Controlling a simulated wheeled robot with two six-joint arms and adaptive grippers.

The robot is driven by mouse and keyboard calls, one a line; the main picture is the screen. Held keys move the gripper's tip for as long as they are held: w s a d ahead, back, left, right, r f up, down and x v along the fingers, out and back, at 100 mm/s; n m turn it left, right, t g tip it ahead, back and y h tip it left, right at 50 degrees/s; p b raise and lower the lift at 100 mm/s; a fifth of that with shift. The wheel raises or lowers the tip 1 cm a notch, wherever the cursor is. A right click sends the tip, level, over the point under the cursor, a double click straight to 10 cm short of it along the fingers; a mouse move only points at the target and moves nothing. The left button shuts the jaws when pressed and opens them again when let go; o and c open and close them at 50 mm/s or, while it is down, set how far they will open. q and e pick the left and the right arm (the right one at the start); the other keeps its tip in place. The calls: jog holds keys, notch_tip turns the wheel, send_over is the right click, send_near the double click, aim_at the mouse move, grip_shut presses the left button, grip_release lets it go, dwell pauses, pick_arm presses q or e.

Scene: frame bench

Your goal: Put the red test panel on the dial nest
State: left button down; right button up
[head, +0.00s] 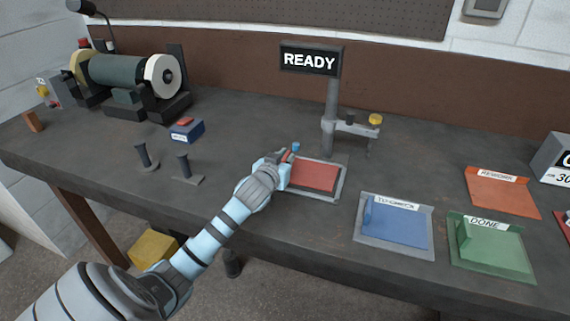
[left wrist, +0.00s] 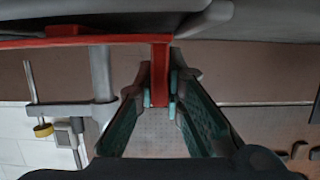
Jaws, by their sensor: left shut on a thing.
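The red test panel (head: 315,176) lies flat within the outline of the grey dial nest (head: 342,187) in the head view; I cannot tell whether it rests on it or hovers just above. My left gripper (head: 287,164) is at the panel's left end, shut on its upright red tab. In the left wrist view the tab (left wrist: 160,75) stands between the two fingers, and the panel's thin edge (left wrist: 25,42) runs to the left. The dial stand (head: 331,120) rises behind the nest, its arm reaching right. My right gripper is not in view.
A READY sign (head: 311,60) tops the stand. The blue TO-CHECK tray (head: 396,228), green DONE tray (head: 492,250) and orange REWORK tray (head: 502,193) lie to the right. Two dark posts (head: 184,168) (head: 143,155), a blue box (head: 187,132) and a grinder (head: 125,75) stand left.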

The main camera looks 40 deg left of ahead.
pick_arm(q)
jog(key=shift+f, duration=0.3)
jog(key=c, duration=1.7)
grip_release()
jog(key=p+v, duration=0.2)
jog(key=v, duration=1)
jog(key=shift+r, duration=0.1)
